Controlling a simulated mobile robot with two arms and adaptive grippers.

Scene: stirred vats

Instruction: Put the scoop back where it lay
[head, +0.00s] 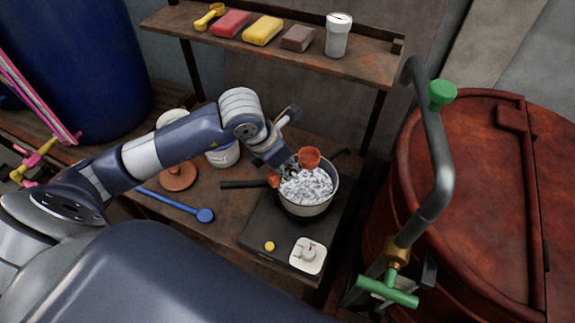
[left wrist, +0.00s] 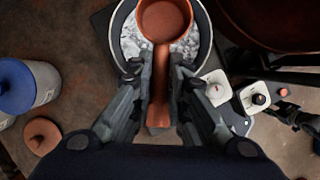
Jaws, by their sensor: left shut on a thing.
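An orange-brown scoop (head: 309,157) is held by my left gripper (head: 288,168) over the pot. In the left wrist view the gripper (left wrist: 161,75) is shut on the handle of the scoop (left wrist: 160,60), with the round bowl pointing away at the top edge. The bowl looks empty. The pot (head: 307,211) is full of pale, lumpy material and stands on a dark hot plate (head: 262,225); its rim also shows in the left wrist view (left wrist: 118,45). My right gripper is not in view.
A blue ladle (head: 205,215), a terracotta lid (head: 177,176) and a white tub (head: 222,156) are on the bench left of the pot. A shelf (head: 180,22) behind holds a yellow scoop (head: 210,16), several blocks and a white shaker (head: 338,38). A rusty vat (head: 480,200) with a pipe stands right.

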